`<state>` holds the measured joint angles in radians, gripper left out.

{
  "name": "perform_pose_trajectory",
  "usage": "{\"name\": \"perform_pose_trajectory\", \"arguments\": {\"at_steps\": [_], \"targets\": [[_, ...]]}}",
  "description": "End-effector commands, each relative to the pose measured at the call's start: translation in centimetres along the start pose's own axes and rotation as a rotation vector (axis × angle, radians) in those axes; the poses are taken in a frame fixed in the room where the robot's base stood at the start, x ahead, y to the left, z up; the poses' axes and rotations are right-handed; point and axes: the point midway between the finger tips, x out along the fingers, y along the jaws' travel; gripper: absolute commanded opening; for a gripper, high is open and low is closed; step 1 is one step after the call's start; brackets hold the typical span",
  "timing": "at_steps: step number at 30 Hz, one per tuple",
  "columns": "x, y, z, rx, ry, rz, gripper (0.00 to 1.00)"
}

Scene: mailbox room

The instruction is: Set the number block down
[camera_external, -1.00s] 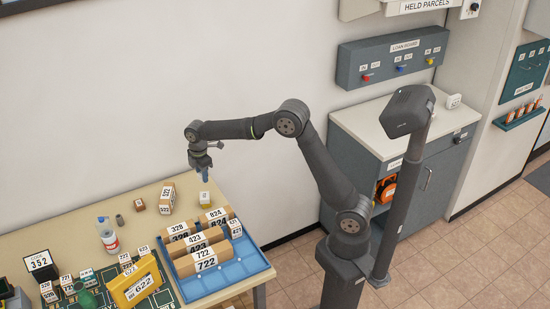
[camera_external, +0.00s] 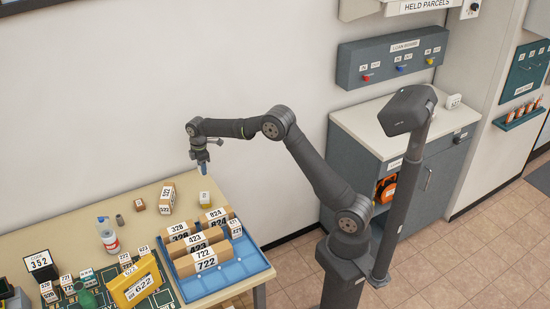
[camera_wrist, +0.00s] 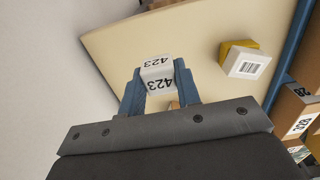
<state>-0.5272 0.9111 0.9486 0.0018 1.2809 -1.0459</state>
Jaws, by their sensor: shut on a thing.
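The number block (camera_wrist: 157,74) is white and marked 423 on two faces in the wrist view. My gripper (camera_wrist: 158,92) is shut on it, with one blue finger on each side. In the external view my gripper (camera_external: 203,169) hangs above the back right of the beige table (camera_external: 150,235). The held block is too small to make out there. In the wrist view the bare tabletop (camera_wrist: 190,30) shows beyond the block. The block appears clear of it, though the exact height is hard to tell.
A yellow-and-white barcode block (camera_external: 205,199) stands below my gripper and shows right of it in the wrist view (camera_wrist: 242,62). A blue tray (camera_external: 258,264) of numbered parcels lies in front. A 552 parcel (camera_external: 167,198) stands to the left. The wall is close behind.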

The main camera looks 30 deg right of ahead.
Motion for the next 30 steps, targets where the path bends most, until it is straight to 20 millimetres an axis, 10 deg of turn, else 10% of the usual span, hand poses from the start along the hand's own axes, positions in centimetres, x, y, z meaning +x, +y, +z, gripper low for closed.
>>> {"name": "perform_pose_trajectory", "arguments": {"at_steps": [28,30], "targets": [[5.8,0.0,-2.4,0.001,-0.001,0.000,0.09],[5.8,0.0,-2.4,0.001,0.000,0.000,0.42]]}}
